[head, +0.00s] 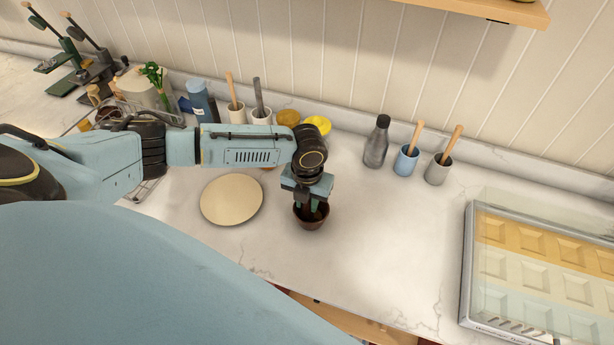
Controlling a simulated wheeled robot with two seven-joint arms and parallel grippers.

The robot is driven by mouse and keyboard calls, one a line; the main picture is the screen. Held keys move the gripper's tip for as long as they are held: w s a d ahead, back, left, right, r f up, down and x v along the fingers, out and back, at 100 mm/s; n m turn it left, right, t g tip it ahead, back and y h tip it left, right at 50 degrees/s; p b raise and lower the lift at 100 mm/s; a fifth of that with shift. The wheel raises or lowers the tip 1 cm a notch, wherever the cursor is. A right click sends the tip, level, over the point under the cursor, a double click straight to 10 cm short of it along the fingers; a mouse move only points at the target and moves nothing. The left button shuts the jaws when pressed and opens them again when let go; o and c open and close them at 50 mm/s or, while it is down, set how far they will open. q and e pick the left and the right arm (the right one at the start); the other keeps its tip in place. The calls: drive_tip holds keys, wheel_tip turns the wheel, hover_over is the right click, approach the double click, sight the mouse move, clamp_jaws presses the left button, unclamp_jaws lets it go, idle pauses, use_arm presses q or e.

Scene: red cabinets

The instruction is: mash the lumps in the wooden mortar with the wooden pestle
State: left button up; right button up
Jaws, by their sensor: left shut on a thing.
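A dark brown wooden mortar (311,222) stands on the pale marble counter, right of a round beige plate. My left gripper (311,206) points down right at the mortar's mouth, with its fingertips at or just inside the rim. It is shut on a dark brown thing between its fingers, which looks like the wooden pestle (308,208); the gripper hides most of it. The lumps inside the mortar cannot be made out. My right gripper does not show.
The beige plate (232,199) lies just left of the mortar. A grey bottle (377,143), a blue cup (406,161) and a grey cup (438,170) stand near the wall. A clear-lidded box (540,270) lies at the right. The counter between mortar and box is clear.

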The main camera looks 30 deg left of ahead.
use_arm(q)
drive_tip(key=shift+s+d, duration=0.1)
drive_tip(key=shift+s+d+f+p, duration=0.1)
drive_tip(key=shift+s+d+p, duration=0.05)
drive_tip(key=shift+p, duration=0.15)
drive_tip(key=shift+w+a, duration=0.35)
drive_tip(key=shift+a, duration=0.05)
drive_tip(key=shift+s+d, duration=0.15)
drive_tip(key=shift+r, duration=0.25)
